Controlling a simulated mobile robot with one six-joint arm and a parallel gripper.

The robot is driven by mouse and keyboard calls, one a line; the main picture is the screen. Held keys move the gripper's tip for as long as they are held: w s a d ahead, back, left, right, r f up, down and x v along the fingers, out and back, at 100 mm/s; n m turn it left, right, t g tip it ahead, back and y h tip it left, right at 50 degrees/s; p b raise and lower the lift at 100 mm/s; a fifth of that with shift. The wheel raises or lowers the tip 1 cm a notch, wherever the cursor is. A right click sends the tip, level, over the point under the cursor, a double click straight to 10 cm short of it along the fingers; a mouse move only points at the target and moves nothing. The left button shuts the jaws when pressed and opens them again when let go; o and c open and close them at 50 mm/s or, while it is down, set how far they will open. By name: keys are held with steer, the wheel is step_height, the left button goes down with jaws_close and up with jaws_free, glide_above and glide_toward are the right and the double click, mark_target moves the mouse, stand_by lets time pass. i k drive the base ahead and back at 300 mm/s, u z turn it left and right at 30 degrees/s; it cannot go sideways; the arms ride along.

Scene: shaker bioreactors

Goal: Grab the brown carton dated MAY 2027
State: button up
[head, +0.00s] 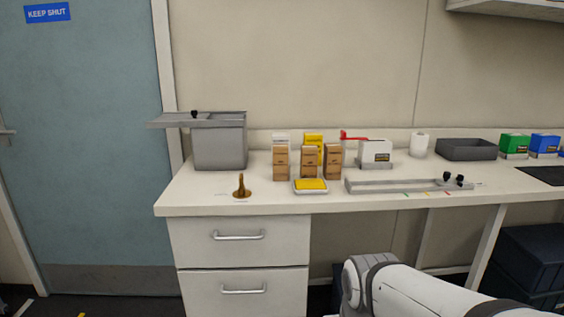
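Three brown cartons stand in a row on the white counter (240,202): a left one (281,165), a middle one (309,164) and a right one (332,164). Each has markings on its front, but they are too small to read, so I cannot tell which one says MAY 2027. Behind the left carton is a white carton (281,139), and behind the middle one a yellow carton (313,138), both partly hidden. My gripper is not in view; only a white link of my arm shows at the bottom, in front of the counter.
A yellow pad in a white tray (295,190) lies just in front of the cartons. A brown-handled stamp (241,187) and grey bin (219,148) stand left. A metal rail fixture (400,186), white box (375,153) and grey tray (466,149) are right.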

mark_target(309, 156)
steer(key=i, duration=0.9)
